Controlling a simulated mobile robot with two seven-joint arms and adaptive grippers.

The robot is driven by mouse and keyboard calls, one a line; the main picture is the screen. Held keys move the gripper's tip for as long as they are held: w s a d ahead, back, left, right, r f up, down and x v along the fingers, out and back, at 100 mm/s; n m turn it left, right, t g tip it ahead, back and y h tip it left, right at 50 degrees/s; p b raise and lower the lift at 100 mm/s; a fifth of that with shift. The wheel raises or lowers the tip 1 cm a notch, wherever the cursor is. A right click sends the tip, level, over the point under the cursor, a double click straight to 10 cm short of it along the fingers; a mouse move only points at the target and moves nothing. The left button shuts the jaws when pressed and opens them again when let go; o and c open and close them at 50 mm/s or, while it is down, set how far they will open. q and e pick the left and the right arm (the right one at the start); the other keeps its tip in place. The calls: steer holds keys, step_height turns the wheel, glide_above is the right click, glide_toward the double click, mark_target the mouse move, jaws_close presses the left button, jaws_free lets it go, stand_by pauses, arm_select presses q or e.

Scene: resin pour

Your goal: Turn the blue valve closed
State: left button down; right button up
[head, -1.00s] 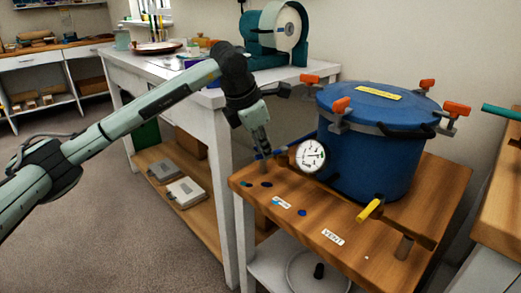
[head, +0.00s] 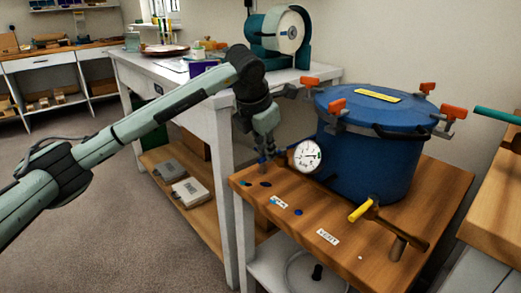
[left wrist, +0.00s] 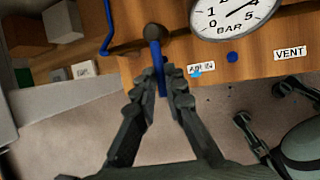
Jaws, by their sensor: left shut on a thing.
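The blue valve's lever (left wrist: 161,76) shows in the left wrist view, running from a dark round knob on the bench edge down between my left fingers. My left gripper (left wrist: 165,88) is shut on this lever. In the head view my left gripper (head: 265,158) is at the left corner of the wooden bench, left of the gauge; the lever there is mostly hidden by the fingers. My right gripper (left wrist: 259,104) shows at the lower right of the left wrist view, its fingers apart and empty, away from the valve.
A blue pressure pot (head: 370,155) with orange clamps stands on the wooden bench (head: 290,225). Its dial gauge (head: 306,156) is close to my left gripper. A yellow handle (head: 361,211) is at its front. A white table (head: 222,140) stands behind to the left.

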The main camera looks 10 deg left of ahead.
stand_by(0.3)
arm_select(q)
steer(key=c, duration=1.6)
jaws_free()
steer(key=shift+r, duration=0.1)
steer(key=v, duration=1.2)
